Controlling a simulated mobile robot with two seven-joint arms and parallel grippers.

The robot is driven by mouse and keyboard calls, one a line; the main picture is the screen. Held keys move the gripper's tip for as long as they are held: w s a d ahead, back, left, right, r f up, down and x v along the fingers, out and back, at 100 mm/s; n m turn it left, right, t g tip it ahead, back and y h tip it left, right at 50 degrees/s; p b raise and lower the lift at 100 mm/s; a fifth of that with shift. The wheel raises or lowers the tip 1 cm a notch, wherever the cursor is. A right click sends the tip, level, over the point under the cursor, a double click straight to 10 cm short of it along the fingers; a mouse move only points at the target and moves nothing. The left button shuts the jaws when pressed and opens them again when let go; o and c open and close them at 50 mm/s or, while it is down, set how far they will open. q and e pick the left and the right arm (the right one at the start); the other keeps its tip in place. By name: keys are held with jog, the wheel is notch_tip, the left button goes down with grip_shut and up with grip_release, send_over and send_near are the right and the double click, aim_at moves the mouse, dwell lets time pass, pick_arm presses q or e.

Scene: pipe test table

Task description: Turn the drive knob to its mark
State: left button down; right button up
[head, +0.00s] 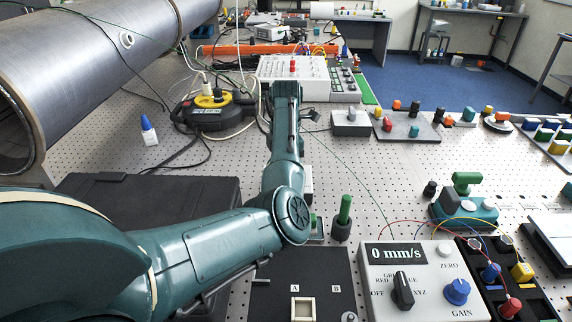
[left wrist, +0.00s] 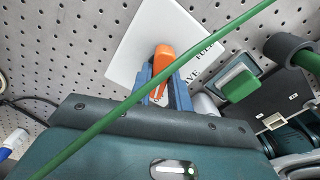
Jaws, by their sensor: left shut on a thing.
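In the left wrist view, an orange knob (left wrist: 163,59) stands on a white plate (left wrist: 132,48) with partly covered black lettering. My left gripper (left wrist: 162,82) is shut on the orange knob, its blue fingers on either side of it. The fingers and my wrist cover part of the plate, and I cannot make out a mark for the knob. In the head view my left arm hides the gripper and the knob; only a sliver of pale plate (head: 308,180) shows beside the arm. My right gripper is in neither view.
A green cable (left wrist: 150,92) crosses close before the left wrist camera. A green peg (head: 345,209) in a black holder stands right of my arm. A meter box (head: 422,283) reading 0 mm/s is at front right. A large grey pipe (head: 95,70) lies at left.

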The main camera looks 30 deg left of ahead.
pick_arm(q)
jog(key=shift+n, duration=0.7)
jog(key=c, duration=1.3)
grip_release()
notch_tip(320, 180, up, 13)
